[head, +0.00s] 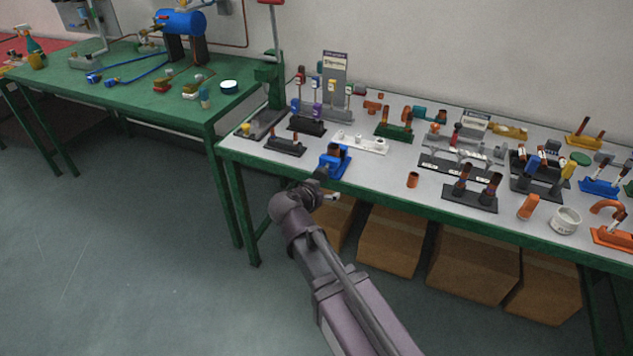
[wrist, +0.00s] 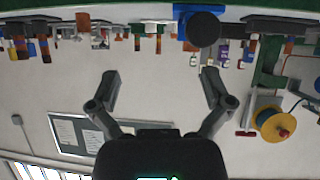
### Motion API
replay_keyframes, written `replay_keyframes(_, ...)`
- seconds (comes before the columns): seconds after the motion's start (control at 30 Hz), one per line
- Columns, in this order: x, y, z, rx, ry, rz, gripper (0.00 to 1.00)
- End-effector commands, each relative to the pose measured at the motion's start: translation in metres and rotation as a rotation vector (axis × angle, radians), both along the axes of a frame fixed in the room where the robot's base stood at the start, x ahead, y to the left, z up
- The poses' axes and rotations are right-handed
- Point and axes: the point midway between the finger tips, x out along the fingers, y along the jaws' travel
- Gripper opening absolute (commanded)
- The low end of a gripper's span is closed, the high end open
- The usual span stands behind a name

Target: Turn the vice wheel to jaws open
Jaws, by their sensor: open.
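The blue vice (head: 337,161) stands at the front edge of the grey-topped bench, with brown copper-like parts at its top. In the wrist view, which is upside down, a blue piece of it (wrist: 184,12) shows at the top edge behind a dark round disc (wrist: 203,29), probably the wheel. My gripper (head: 327,185) is just in front of the vice, at the bench edge. In the wrist view my gripper (wrist: 160,82) is open, with nothing between its fingers. The disc lies beyond the right finger, and I cannot tell whether they touch. The jaw gap is not clear.
The grey bench (head: 385,172) holds several fittings and stands. A copper cup (head: 412,180) is right of the vice, and a dark stand (head: 286,145) is to its left. Cardboard boxes (head: 388,240) sit below. A green bench (head: 130,95) is at left. The floor (head: 130,240) is clear.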

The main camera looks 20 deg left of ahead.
Motion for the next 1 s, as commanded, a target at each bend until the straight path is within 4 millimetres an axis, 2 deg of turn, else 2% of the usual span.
replay_keyframes(0.03, -0.005, 0.016, -0.003, 0.013, -0.026, 0.021, 1.00)
replay_keyframes(0.1, -0.010, 0.029, -0.002, 0.029, -0.055, 0.039, 1.00)
replay_keyframes(0.3, -0.019, 0.051, 0.002, 0.057, -0.100, 0.069, 1.00)
replay_keyframes(0.77, -0.018, 0.052, 0.002, 0.060, -0.103, 0.069, 1.00)
replay_keyframes(1.0, -0.006, 0.051, -0.004, 0.059, -0.103, 0.068, 1.00)
